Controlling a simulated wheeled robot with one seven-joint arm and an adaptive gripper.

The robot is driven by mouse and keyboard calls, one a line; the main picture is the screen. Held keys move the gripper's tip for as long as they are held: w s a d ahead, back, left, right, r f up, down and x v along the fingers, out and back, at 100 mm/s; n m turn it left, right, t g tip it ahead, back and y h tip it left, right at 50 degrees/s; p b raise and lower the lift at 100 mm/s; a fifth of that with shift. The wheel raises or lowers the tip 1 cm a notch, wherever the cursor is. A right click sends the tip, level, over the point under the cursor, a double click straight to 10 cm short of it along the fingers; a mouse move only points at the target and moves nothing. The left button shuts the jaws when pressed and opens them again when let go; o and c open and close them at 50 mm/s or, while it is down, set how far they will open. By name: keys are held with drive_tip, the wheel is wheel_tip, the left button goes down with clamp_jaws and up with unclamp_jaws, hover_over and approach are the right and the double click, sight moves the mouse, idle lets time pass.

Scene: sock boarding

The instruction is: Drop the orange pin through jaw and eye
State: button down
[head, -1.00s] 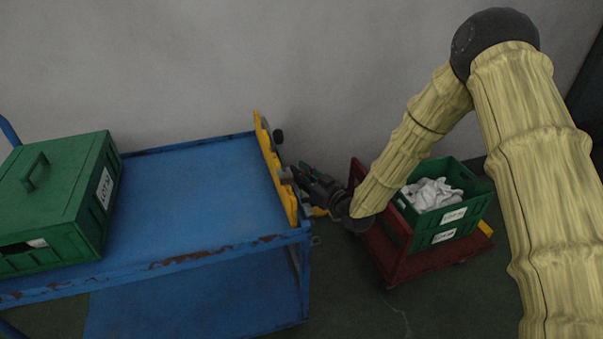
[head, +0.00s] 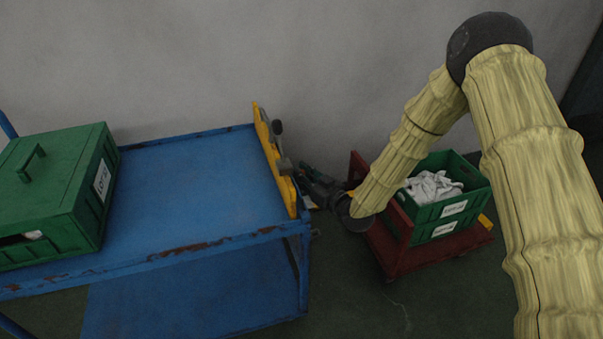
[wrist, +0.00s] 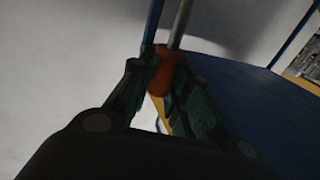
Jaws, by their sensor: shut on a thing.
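In the wrist view, my gripper (wrist: 163,92) is shut on the orange pin (wrist: 167,70). The orange part sits between the two dark green fingers, and a grey metal rod runs up from it in the picture. In the head view, my gripper (head: 304,172) is beside the right end of the blue cart, close to the yellow upright plate (head: 274,160) with grey fittings (head: 283,165). The pin cannot be made out there. I cannot identify the jaw and eye in either view.
The blue cart (head: 205,190) carries a lidded green box (head: 60,195) on its left. The cart top between box and plate is clear.

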drive_tip(key=shift+f+b, duration=2)
drive_tip(key=shift+f, duration=2.35)
drive_tip(key=shift+f, duration=0.1)
drive_tip(key=c, duration=1.3)
unclamp_jaws()
drive_tip(key=shift+o, duration=0.2)
drive_tip(key=shift+s+d, duration=0.1)
drive_tip(key=v, duration=1.1)
drive_tip(key=shift+s+d, duration=0.25)
drive_tip(key=shift+s, duration=0.05)
